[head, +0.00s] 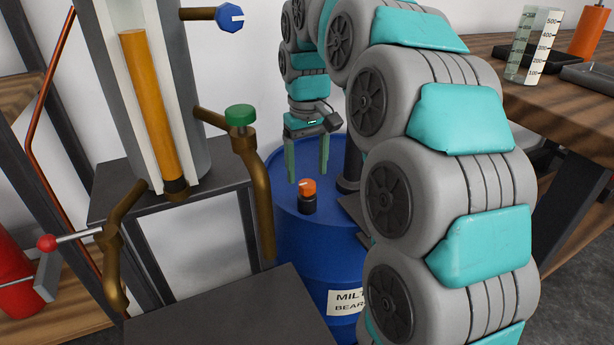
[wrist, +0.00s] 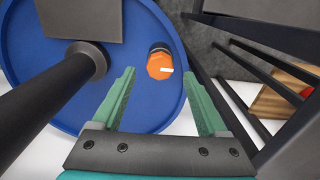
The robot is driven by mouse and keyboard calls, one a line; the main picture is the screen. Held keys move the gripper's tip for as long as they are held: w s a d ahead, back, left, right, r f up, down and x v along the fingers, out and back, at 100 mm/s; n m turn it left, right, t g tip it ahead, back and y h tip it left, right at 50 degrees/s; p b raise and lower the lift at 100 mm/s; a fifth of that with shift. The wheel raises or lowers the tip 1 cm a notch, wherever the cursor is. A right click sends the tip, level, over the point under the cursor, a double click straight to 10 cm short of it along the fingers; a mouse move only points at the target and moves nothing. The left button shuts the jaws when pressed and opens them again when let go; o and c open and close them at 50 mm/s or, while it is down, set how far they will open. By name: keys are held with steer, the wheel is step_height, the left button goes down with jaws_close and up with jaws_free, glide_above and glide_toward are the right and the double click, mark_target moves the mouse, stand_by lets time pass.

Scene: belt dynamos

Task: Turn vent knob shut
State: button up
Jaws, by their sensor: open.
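An orange knob (head: 308,186) with a dark base stands on top of the blue drum (head: 328,262). I take it for the vent knob. In the head view the fingertips are just above and behind the knob. In the wrist view the knob lies ahead, between and slightly beyond the fingertips (wrist: 160,76). I see no contact.
A dark post (wrist: 85,62) rises from the drum beside the knob. A pipe frame with a green knob (head: 240,115), a blue knob (head: 229,18) and a red-balled lever (head: 47,242) stands left. A wooden bench (head: 550,105) is at right.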

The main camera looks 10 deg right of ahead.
mark_target(307, 183)
steer(key=shift+r, duration=2.45)
